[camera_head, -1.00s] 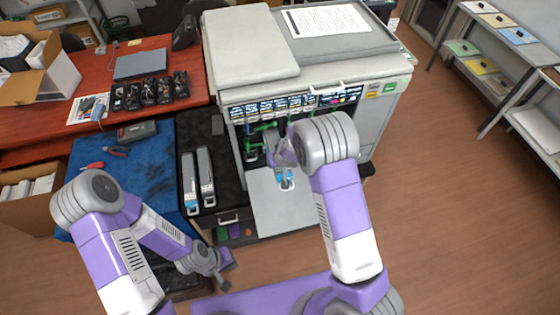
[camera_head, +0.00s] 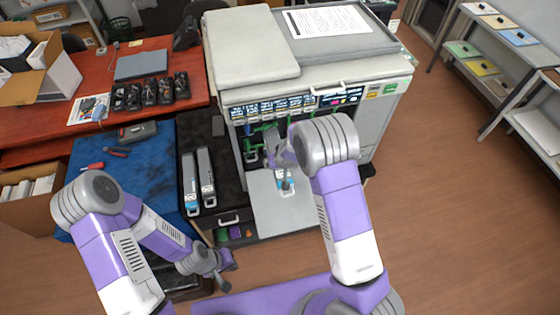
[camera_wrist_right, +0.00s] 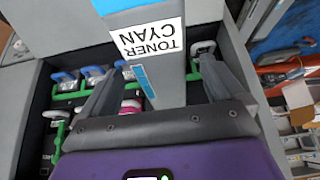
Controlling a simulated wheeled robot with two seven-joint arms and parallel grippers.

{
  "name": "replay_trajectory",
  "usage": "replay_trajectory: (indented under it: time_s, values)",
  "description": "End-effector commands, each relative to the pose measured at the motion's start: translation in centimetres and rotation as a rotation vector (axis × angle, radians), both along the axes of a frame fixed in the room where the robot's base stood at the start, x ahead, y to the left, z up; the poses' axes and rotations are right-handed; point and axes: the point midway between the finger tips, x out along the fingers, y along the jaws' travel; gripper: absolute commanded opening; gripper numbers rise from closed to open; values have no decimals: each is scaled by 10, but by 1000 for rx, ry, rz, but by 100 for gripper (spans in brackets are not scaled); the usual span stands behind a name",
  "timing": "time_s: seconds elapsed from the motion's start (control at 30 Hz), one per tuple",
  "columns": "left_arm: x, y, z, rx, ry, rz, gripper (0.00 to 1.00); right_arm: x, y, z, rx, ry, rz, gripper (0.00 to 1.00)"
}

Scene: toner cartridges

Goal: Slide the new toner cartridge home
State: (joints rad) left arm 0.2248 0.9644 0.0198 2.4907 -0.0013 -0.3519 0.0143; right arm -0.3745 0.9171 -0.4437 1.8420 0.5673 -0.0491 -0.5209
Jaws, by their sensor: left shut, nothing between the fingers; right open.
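The cyan toner cartridge (camera_wrist_right: 160,82), grey with a white "TONER CYAN" label and a blue stripe, lies between the spread fingers of my right gripper (camera_wrist_right: 161,64) in the right wrist view. In the head view its blue-and-white end (camera_head: 286,185) shows over the lowered front door (camera_head: 268,212) of the printer (camera_head: 255,92). My right gripper (camera_head: 276,148) is at the printer's open front, partly hidden by my arm; how deep the cartridge sits is hidden. My left gripper (camera_head: 222,283) is shut and empty, low and left of the door.
Two long grey cartridges (camera_head: 189,185) (camera_head: 206,178) lie on the black surface left of the printer. Further left are a blue mat (camera_head: 90,165) with tools and a red desk (camera_head: 60,117) with several black units. Open floor lies to the right.

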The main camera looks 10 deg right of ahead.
Motion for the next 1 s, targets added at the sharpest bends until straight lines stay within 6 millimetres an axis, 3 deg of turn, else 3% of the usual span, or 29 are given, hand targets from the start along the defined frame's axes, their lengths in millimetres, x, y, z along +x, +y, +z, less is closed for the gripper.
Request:
replay_trajectory:
  time_s: [0.6,1.0]
  values:
    - [0,0,-11,0,0,0,0,-38,-1,-1,1,2,0,96]
    - [0,0,-10,0,0,0,0,-41,-1,1,0,2,0,96]
